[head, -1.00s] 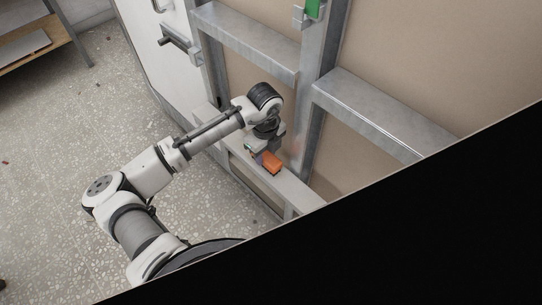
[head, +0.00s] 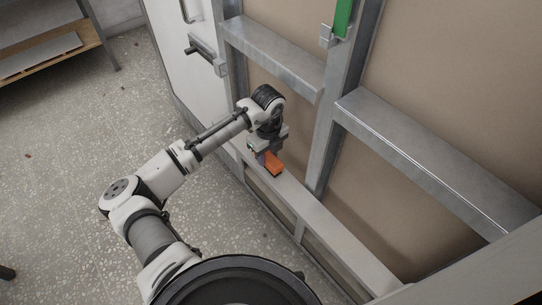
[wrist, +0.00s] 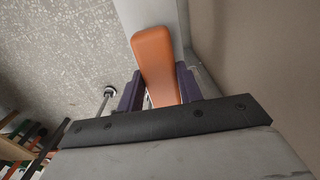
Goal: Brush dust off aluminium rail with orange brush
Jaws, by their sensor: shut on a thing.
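The orange brush (head: 271,163) is in my gripper (head: 264,151), low over the pale lower rail (head: 322,223) that runs along the wall frame. In the wrist view the brush's orange body (wrist: 155,58) sits between the two dark purple fingers of my gripper (wrist: 158,88), which are shut on it. The bristles are hidden, and I cannot tell whether they touch the rail. The pale rail also shows behind the brush in the wrist view (wrist: 168,14). I cannot make out dust on the rail.
A metal upright (head: 335,120) rises just right of the brush. Grey metal crossbars (head: 275,58) and (head: 430,155) stick out above the rail. A white door (head: 178,65) with a handle is at left. A shelf unit (head: 50,45) stands far left. Speckled floor (head: 80,150) is open.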

